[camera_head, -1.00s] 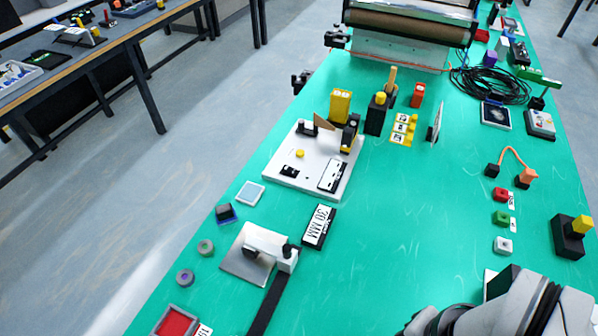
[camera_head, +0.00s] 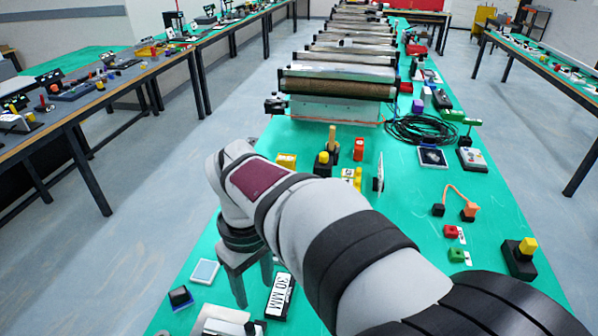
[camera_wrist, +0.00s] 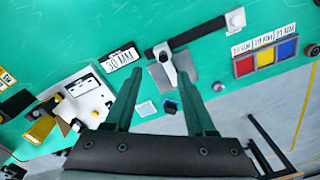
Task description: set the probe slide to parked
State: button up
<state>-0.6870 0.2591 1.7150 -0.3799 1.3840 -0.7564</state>
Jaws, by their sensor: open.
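Which part is the probe slide is not plainly marked. A grey plate (camera_wrist: 182,72) with a white arm (camera_wrist: 167,70) lies beside a black strip (camera_wrist: 190,37), which ends at a white block (camera_wrist: 235,18). A white panel (camera_wrist: 92,97) with a yellow knob and a slotted label is at the left in the wrist view; my arm hides it in the head view. My gripper (camera_head: 252,288) points down, open and empty, above the bench near the 30 MM sign (camera_head: 280,297). In the wrist view, its fingertips (camera_wrist: 160,62) frame the white arm from above, apparently clear of it.
The 30 MM sign also shows in the wrist view (camera_wrist: 121,58). A tray with red, yellow and blue sections (camera_wrist: 265,57) is at the right. A pale square pad (camera_wrist: 147,108) and a small dark-blue block (camera_wrist: 171,106) lie near the bench edge. Rollers (camera_head: 338,85) stand behind.

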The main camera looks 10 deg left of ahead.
aim_at(249, 326)
jog(key=shift+n, duration=0.8)
jog(key=a+f, duration=0.1)
jog(key=f, duration=0.4)
jog(key=a+f, duration=0.1)
jog(key=f, duration=1)
jog(key=shift+w+a+f, duration=0.1)
jog(key=shift+a+f, duration=0.15)
jog(key=shift+a, duration=0.15)
grip_shut()
